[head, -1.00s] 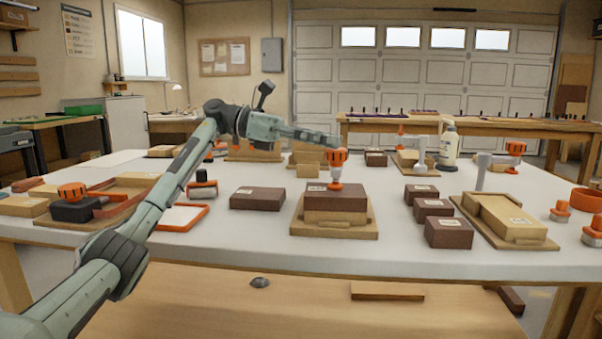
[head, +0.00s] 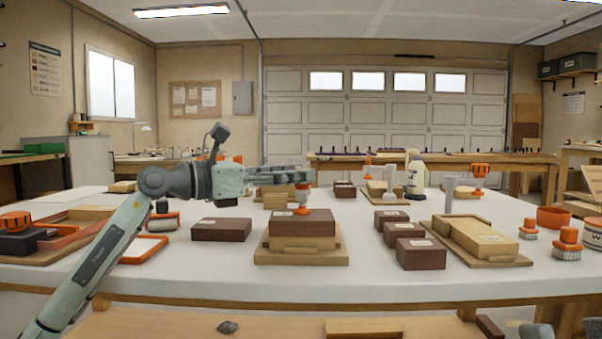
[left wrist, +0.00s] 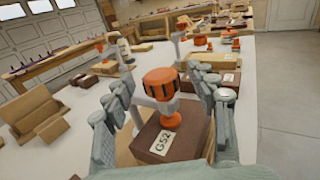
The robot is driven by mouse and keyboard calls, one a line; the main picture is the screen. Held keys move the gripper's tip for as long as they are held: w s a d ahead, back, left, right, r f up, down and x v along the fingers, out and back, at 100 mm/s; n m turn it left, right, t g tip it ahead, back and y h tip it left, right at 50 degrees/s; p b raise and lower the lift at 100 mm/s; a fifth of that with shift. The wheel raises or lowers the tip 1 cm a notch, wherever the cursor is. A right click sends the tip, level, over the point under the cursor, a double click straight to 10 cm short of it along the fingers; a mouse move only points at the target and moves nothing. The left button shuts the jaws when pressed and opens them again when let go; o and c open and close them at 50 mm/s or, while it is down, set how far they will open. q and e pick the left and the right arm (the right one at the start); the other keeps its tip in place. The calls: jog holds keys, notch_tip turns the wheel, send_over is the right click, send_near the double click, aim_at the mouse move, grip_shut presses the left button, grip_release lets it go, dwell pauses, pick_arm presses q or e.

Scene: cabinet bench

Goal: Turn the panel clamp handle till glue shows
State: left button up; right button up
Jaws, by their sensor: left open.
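The orange panel clamp handle (left wrist: 160,83) stands upright over a dark brown block (left wrist: 166,138) labelled G52. In the head view the brown block (head: 302,222) lies on a light wooden base (head: 300,248) at the table's middle. There the handle's lower orange part (head: 302,197) shows just below my fingertips; its top is hidden behind them. My left gripper (head: 306,177) is open at the height of the handle. In the left wrist view its fingers (left wrist: 162,88) are on either side of the handle, with gaps visible. My right gripper is not in view.
A single brown block (head: 221,229) and an orange-framed tray (head: 145,247) are to the left. A white glue bottle (head: 414,175) stands behind. The front table strip is clear.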

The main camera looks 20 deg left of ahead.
pick_arm(q)
jog(key=shift+x, duration=1.2)
jog(key=c, duration=1.2)
